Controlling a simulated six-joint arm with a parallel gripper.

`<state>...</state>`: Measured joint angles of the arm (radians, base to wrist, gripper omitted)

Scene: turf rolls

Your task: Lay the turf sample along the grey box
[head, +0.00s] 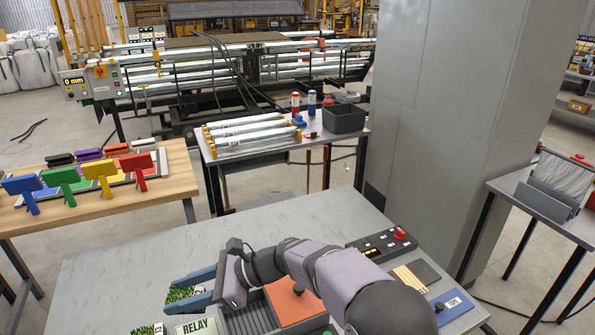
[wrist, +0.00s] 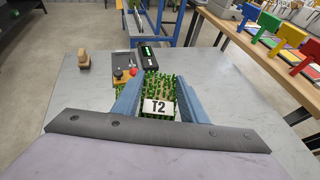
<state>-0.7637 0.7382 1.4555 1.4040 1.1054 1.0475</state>
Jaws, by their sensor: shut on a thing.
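My gripper (head: 170,296) is over the near grey table in the head view, its two blue fingers pointing left. It is shut on a small green turf sample (head: 181,293). In the wrist view the turf sample (wrist: 160,88) sits between the blue fingers, with a white T2 label facing the camera. Its underside is hidden, so I cannot tell whether it touches the table. A dark grey open box (head: 345,119) stands on the table behind in the head view. I cannot tell whether that is the task's grey box.
A RELAY-labelled card (head: 195,327) lies close to the gripper, with more green turf (head: 149,330) left of it. An orange panel (head: 292,301) and a control box (head: 382,243) are at right. A wooden stamp (wrist: 83,60) stands in the wrist view. The table's far left is clear.

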